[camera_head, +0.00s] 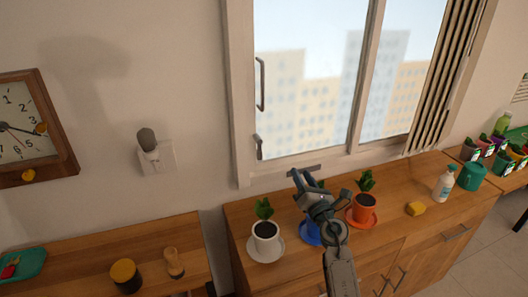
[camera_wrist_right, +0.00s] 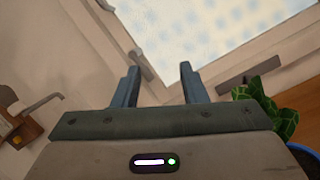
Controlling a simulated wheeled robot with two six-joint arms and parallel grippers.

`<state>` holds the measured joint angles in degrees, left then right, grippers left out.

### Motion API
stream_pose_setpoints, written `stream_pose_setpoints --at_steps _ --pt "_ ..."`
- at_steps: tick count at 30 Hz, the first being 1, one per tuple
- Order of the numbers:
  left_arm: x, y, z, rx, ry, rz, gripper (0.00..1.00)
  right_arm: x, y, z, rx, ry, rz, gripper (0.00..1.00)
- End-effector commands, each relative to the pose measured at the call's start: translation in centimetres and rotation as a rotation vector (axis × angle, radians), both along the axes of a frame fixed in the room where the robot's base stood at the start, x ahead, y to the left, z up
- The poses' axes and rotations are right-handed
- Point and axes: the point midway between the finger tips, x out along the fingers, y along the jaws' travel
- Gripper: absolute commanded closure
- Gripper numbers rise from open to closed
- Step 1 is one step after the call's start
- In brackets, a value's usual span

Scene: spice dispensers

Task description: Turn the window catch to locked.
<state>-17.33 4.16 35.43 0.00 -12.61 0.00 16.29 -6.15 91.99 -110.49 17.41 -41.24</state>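The window (camera_head: 340,75) has a white frame. A small grey lever, which looks like the window catch (camera_head: 258,146), sits low on the left upright of the frame, roughly upright. It also shows in the wrist view (camera_wrist_right: 142,64), beyond the fingers and between them in the picture. My right gripper (camera_head: 300,178) is in front of the sill, to the right of and below the catch. In the wrist view its two fingers (camera_wrist_right: 158,84) stand apart with nothing held. I cannot see the gripper touching the catch. My left gripper is not in view.
A grey pull handle (camera_head: 261,83) is above the catch. A dark bar (camera_head: 290,171) lies along the lower frame. White (camera_head: 265,236), blue (camera_head: 309,232) and orange (camera_head: 362,208) plant cups stand near my arm.

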Motion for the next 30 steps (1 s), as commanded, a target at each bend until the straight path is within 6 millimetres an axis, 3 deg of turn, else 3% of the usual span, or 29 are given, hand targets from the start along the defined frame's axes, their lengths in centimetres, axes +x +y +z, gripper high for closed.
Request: stream_pose_setpoints --at_steps 3,9,17,30 --pt "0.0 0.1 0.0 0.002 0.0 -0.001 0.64 2.3 3.5 1.2 -0.276 -0.011 0.075 0.61" --pt "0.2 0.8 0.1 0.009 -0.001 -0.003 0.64 3.9 6.0 1.1 -0.535 0.0 0.139 0.61" --pt "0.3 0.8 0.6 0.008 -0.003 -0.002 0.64 5.8 7.2 1.2 -0.567 0.004 0.15 0.61" --pt "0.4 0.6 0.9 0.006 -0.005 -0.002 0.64 11.9 10.6 1.0 -0.566 0.004 0.148 0.61"
